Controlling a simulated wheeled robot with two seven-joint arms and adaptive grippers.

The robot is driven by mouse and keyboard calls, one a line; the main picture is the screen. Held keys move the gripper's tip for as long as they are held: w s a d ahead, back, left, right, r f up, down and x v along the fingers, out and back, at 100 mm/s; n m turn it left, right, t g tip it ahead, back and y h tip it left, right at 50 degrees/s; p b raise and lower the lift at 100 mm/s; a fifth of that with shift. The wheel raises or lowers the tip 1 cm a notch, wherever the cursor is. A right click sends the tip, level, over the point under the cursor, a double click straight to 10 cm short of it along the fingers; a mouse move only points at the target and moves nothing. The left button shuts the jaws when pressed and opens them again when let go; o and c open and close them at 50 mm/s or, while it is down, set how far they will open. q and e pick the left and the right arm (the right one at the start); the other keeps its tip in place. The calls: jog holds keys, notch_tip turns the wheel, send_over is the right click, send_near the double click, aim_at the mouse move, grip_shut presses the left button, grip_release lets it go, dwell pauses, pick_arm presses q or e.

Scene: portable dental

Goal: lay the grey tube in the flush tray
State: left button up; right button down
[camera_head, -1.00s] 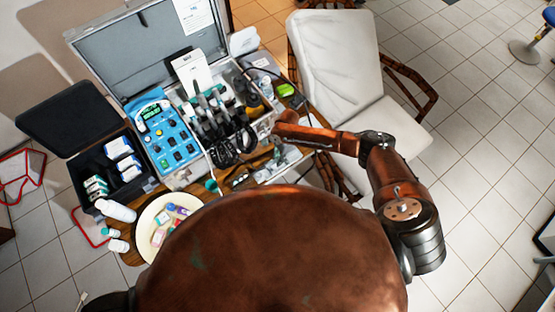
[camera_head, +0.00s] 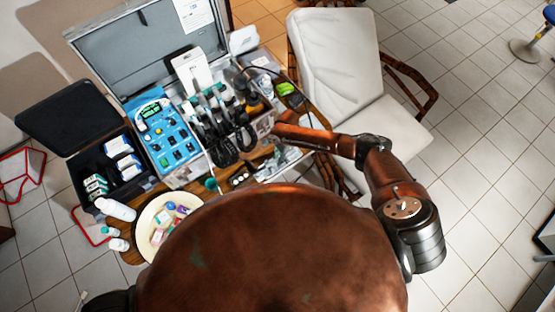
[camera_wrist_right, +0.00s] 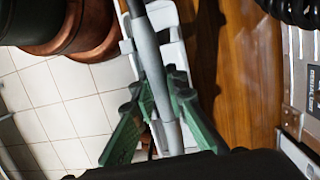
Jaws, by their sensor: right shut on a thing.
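My right gripper (camera_wrist_right: 160,92) shows its green fingers in the right wrist view, shut on the grey tube (camera_wrist_right: 149,58). The tube is slim and runs lengthwise between the fingers and past their tips. A white tray (camera_wrist_right: 177,57), which looks like the flush tray, lies under and beside the tube along the wooden table's edge. I cannot tell whether the tube touches it. In the head view, my right arm reaches over the table's right end, and the gripper is hard to make out there. My left gripper is not in view.
An open case (camera_head: 137,57) with a blue control unit (camera_head: 167,133) and dark corded handpieces stands behind the work area. A cream plate (camera_head: 148,238) with small items lies at the left front. A white chair (camera_head: 337,62) stands to the right. Wooden tabletop (camera_wrist_right: 235,50) borders the tray.

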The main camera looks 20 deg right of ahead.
jog(key=c, duration=1.8)
grip_release()
jog(key=shift+c, duration=0.2)
jog(key=p+v, duration=0.8)
